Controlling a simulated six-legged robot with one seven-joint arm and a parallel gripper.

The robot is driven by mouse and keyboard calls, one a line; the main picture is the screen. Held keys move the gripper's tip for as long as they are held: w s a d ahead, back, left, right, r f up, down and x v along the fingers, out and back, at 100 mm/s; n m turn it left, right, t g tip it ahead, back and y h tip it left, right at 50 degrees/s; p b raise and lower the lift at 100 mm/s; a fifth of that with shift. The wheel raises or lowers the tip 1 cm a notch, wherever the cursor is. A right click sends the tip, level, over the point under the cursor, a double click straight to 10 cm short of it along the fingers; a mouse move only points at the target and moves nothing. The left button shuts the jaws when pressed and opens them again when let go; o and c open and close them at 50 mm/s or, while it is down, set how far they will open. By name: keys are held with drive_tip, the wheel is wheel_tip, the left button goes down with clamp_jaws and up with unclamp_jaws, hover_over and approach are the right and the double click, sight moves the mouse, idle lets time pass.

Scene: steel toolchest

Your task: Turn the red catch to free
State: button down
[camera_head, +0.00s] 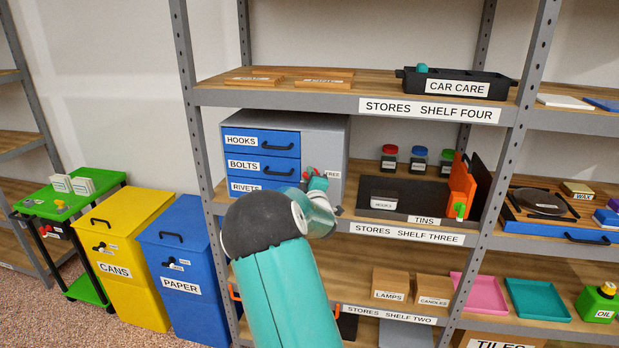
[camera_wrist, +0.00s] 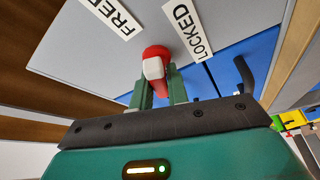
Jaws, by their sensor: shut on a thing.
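The red catch (camera_head: 308,171) is on the grey side panel of the steel toolchest (camera_head: 337,135), right of its blue drawers. It shows in the wrist view as a red knob with a pale block (camera_wrist: 154,66). My gripper's (camera_wrist: 161,84) two green fingers stand on either side of the catch and are shut on it. A FREE label (camera_wrist: 110,16) lies to its upper left in the wrist view and a LOCKED label (camera_wrist: 187,30) to its upper right. In the head view my gripper (camera_head: 313,181) hides part of the panel. I cannot tell which label the catch points to.
The blue drawers HOOKS (camera_head: 261,143), BOLTS (camera_head: 263,165) and RIVETS (camera_head: 247,186) are shut. Shelf three's front edge (camera_head: 367,231) runs below my gripper. A dark TINS box (camera_head: 385,212) and several jars stand to the right. Shelf four is above.

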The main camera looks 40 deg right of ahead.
drive_tip(key=shift+f+n+g+y, duration=0.1)
drive_tip(key=shift+n+g+y, duration=0.2)
drive_tip(key=shift+n, duration=0.75)
drive_tip(key=shift+f+n+g+y, duration=0.1)
drive_tip(key=shift+n+g+y, duration=0.15)
drive_tip(key=shift+n, duration=0.8)
drive_tip(key=c, duration=1.4)
unclamp_jaws()
drive_tip(key=shift+s, duration=0.1)
drive_tip(key=v, duration=1.3)
drive_tip(key=shift+s+a, duration=0.2)
drive_tip(key=shift+a, duration=0.05)
drive_tip(key=shift+r, duration=0.15)
drive_tip(key=shift+a, duration=0.1)
